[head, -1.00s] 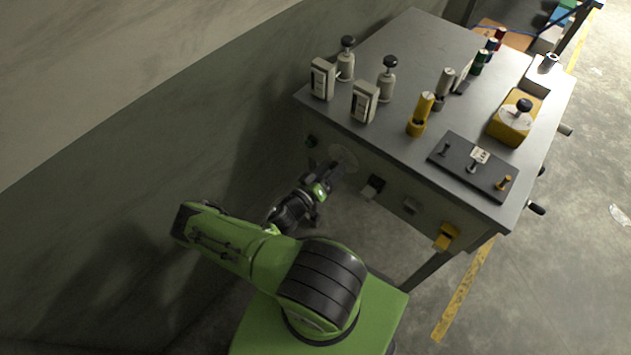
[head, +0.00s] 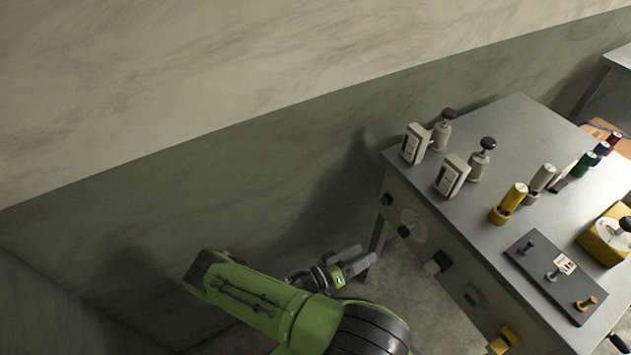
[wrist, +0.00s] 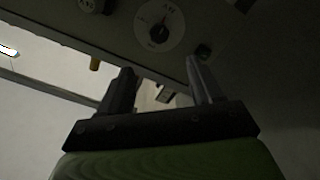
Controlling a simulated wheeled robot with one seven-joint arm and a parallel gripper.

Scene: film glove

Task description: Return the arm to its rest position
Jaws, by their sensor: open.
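My green arm reaches up from the bottom of the head view, bent at the elbow. My gripper (head: 358,260) is beside the front left of the grey workbench (head: 470,238), below its top. In the wrist view my gripper (wrist: 160,85) shows two dark fingers spread apart, with nothing between them in its grasp. Beyond the fingers is the bench's front panel with a round dial (wrist: 159,28). The dial also shows in the head view (head: 412,226), and the gripper is apart from it.
On the bench stand two pale meter boxes (head: 452,175), knobbed posts (head: 481,160), coloured cylinders (head: 512,199), a dark plate with pegs (head: 550,273) and a yellow block (head: 606,240). Knobs stick out from the front panel. A wall (head: 250,190) runs close behind on the left.

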